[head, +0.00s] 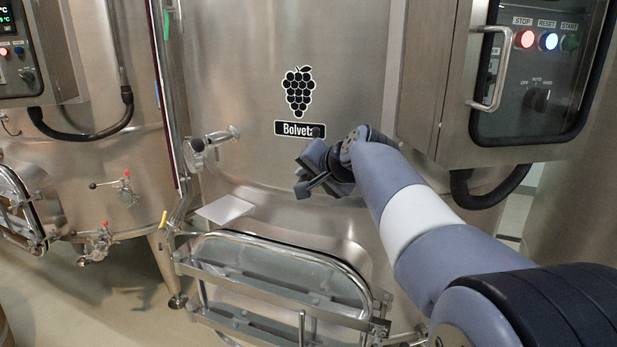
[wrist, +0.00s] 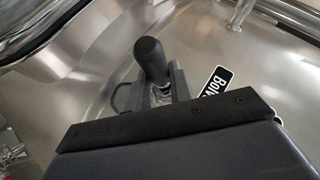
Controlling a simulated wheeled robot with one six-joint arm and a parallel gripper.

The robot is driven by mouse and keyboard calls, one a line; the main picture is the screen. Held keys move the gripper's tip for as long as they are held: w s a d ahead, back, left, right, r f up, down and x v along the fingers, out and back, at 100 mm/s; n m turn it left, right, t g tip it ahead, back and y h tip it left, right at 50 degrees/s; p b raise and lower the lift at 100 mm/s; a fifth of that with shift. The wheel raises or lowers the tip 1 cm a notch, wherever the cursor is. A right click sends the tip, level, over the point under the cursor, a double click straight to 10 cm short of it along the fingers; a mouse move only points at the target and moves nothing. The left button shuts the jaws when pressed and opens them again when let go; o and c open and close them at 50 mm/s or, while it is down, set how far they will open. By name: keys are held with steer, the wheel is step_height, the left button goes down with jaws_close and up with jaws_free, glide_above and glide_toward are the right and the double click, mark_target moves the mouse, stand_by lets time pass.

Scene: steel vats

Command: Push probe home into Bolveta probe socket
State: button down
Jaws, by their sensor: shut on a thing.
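The tank with the Bolveta label (head: 299,129) fills the middle of the head view; the label also shows partly in the wrist view (wrist: 214,84). My gripper (head: 322,172) is in front of the tank wall, just below and right of the label. In the wrist view, my gripper (wrist: 155,92) is shut on the probe, whose black rounded handle (wrist: 150,58) stands up between the fingers. The probe's lower end is hidden by the gripper. I cannot make out the socket, nor tell whether the probe is in it.
A steel fitting (head: 212,142) juts from the tank left of the label. A steel-framed manway door (head: 280,265) lies below my gripper. A control box (head: 440,75) with lit buttons hangs close right of my arm. A second tank (head: 95,130) stands at left.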

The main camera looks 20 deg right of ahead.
steer(key=shift+w+d+r, duration=0.3)
steer(key=shift+w+r, duration=0.05)
steer(key=shift+w, duration=0.1)
steer(key=c, duration=1.4)
jaws_free()
steer(key=shift+a, duration=0.1)
steer(key=shift+o, duration=1)
steer(key=shift+f, duration=0.1)
steer(key=shift+w+d+f, duration=0.1)
steer(key=shift+d, duration=0.2)
steer(key=shift+a, duration=0.1)
steer(key=b+v, duration=0.2)
steer(key=v, duration=0.8)
steer(key=shift+s+r, duration=0.2)
steer(key=shift+s, duration=0.15)
